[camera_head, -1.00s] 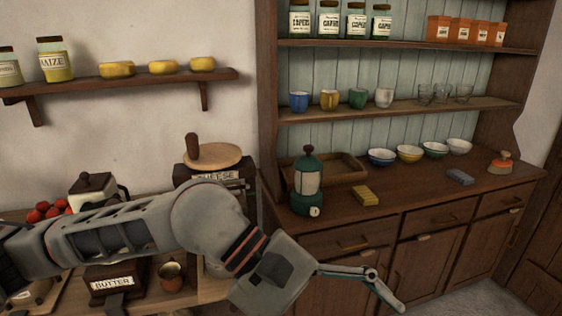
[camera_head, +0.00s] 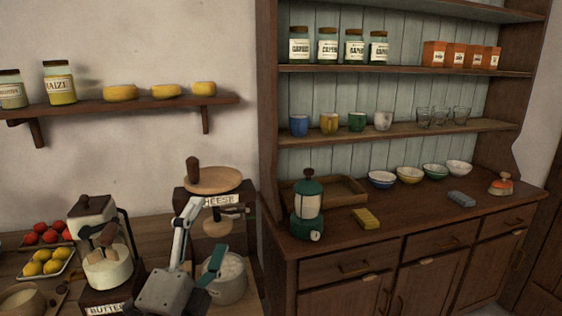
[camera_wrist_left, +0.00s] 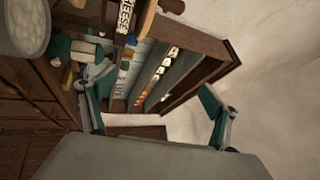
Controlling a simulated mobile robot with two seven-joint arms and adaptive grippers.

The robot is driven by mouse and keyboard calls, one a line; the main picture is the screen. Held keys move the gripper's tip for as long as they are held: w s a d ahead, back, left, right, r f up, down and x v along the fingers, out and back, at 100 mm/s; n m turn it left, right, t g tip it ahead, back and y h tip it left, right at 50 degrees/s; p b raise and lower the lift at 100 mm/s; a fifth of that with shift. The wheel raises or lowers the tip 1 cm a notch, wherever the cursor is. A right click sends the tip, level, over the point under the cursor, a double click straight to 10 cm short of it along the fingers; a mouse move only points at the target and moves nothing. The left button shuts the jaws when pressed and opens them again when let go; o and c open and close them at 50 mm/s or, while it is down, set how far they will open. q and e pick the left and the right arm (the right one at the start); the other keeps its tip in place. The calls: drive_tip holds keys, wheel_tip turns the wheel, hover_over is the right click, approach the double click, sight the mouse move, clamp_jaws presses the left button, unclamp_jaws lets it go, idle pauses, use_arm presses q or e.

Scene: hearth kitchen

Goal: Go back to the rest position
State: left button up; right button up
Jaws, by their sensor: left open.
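My left gripper (camera_head: 205,238) shows at the bottom left of the head view, its two fingers spread and pointing up. It appears in front of the cheese stand (camera_head: 222,198) and partly covers a grey pot with white contents (camera_head: 232,280). In the left wrist view the two teal-and-grey fingers (camera_wrist_left: 155,105) are wide apart, with nothing held between them. Whether the gripper touches the pot cannot be told. My right gripper is in neither view.
A butter churn (camera_head: 103,265) stands left of the gripper, by plates of tomatoes (camera_head: 45,235) and lemons (camera_head: 45,262).

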use_arm(q)
drive_tip(key=s+a+f+n+g+y, duration=0.2)
drive_tip(key=a+f+n+g+y, duration=0.15)
drive_tip(key=a+f, duration=0.5)
drive_tip(key=s+a+f+n+g+y, duration=0.3)
drive_tip(key=a+f+n, duration=0.15)
drive_tip(key=f, duration=0.65)
drive_tip(key=s+a+f+n+g+y, duration=0.1)
drive_tip(key=s+a+f+n+g, duration=0.1)
drive_tip(key=s+a+f+g, duration=0.45)
drive_tip(key=s+a+f+n+g+y, duration=0.15)
drive_tip(key=s+a+f, duration=0.25)
drive_tip(key=s+f, duration=0.5)
drive_tip(key=w+d+f+n+t+h, duration=0.2)
drive_tip(key=d+f+h, duration=0.5)
drive_tip(key=d+f, duration=0.6)
drive_tip(key=d+n+t, duration=0.1)
drive_tip(key=d+t, duration=0.1)
drive_tip(key=d, duration=0.1)
drive_tip(key=shift+d, duration=0.4)
